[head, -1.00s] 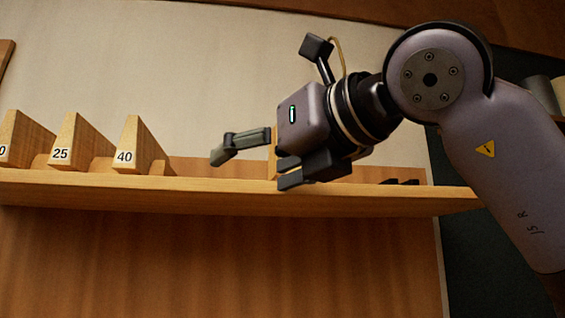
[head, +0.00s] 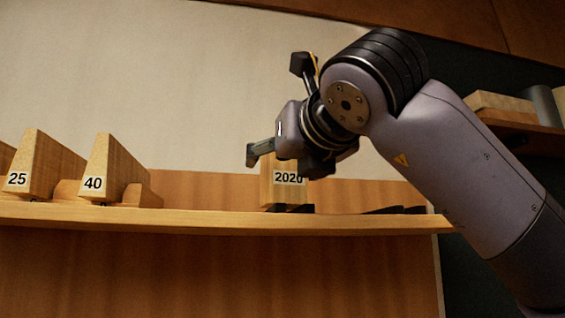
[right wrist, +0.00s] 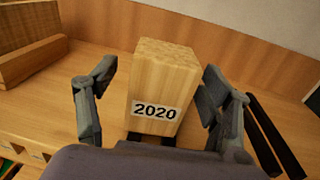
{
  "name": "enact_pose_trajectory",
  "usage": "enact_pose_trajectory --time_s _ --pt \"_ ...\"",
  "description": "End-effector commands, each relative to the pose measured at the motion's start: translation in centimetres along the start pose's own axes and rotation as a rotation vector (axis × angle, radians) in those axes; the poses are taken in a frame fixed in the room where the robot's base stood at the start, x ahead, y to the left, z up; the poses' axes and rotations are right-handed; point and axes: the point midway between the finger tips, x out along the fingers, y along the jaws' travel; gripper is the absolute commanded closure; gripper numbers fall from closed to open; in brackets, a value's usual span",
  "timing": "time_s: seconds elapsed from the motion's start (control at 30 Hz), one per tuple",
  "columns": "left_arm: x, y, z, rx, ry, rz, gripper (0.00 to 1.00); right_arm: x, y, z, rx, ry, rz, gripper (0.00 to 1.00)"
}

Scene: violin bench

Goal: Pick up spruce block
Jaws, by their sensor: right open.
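A pale wooden block labelled 2020 (head: 287,183) stands on the shelf, partly hidden behind my right gripper in the head view. I take it for the spruce block. In the right wrist view the block (right wrist: 160,82) stands between the two fingers of my right gripper (right wrist: 160,70), with a visible gap on each side. The right gripper (head: 284,158) is open and holds nothing. My left gripper is not in view.
Wedge-shaped wooden blocks labelled 25 (head: 38,172) and 40 (head: 105,170) stand to the left on the shelf (head: 180,218). Dark strips (right wrist: 272,135) lie right of the gripper. A second shelf (head: 520,122) with blocks is at the far right.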

Motion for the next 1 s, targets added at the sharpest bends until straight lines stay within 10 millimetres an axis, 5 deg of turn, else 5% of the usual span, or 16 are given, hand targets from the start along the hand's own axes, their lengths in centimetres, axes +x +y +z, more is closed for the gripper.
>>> enact_pose_trajectory --time_s 0.6,0.87,1.0 --pt "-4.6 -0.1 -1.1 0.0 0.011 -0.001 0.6 5.7 -0.2 0.3 0.0 0.002 0.0 0.27" --pt "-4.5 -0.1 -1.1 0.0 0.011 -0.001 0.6 6.0 -0.2 0.1 0.0 0.0 0.001 0.27" --pt "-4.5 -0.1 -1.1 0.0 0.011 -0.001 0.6 6.0 -0.2 0.1 0.0 0.0 0.0 0.35"
